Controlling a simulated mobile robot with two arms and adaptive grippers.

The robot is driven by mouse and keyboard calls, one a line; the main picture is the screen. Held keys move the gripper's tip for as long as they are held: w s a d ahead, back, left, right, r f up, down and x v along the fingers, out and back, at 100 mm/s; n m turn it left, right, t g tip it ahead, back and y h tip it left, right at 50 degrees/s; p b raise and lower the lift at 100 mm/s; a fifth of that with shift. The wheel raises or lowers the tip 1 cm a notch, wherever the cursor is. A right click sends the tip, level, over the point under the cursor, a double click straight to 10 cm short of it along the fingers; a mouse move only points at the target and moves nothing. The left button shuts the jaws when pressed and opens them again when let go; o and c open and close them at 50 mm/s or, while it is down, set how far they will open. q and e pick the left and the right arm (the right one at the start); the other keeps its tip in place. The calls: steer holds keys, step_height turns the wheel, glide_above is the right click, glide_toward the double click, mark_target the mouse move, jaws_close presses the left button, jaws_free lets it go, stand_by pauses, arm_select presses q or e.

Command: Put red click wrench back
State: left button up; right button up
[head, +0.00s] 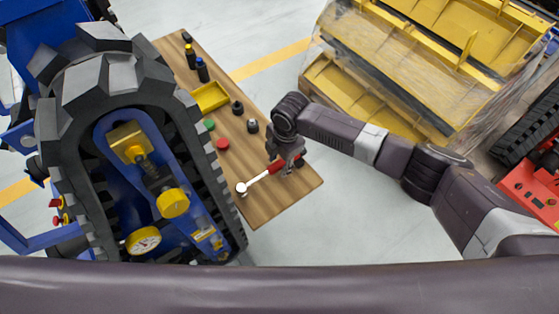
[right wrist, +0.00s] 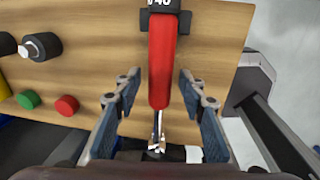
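The red click wrench (head: 262,180) lies at the near end of a wooden board, its silver head toward the lower left. In the right wrist view its red handle (right wrist: 162,55) runs down from a black, numbered part at the top. My right gripper (head: 287,160) is over the handle and hides part of it. In the right wrist view the right gripper's fingers (right wrist: 160,90) are apart on either side of the handle's end, with gaps on both sides. My left gripper is not in view.
The wooden board (head: 270,205) also bears a yellow tray (head: 210,96), a green disc (head: 209,124), a red disc (head: 222,144), dark sockets and small bottles. A large tracked carrier (head: 110,70) stands close on the left. Wrapped yellow parts (head: 400,70) are at the upper right.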

step_height(320, 180, up, 12)
steer(key=d+b, duration=0.1)
steer(key=b, duration=0.2)
steer(key=shift+s, duration=0.45)
steer(key=shift+f, duration=0.1)
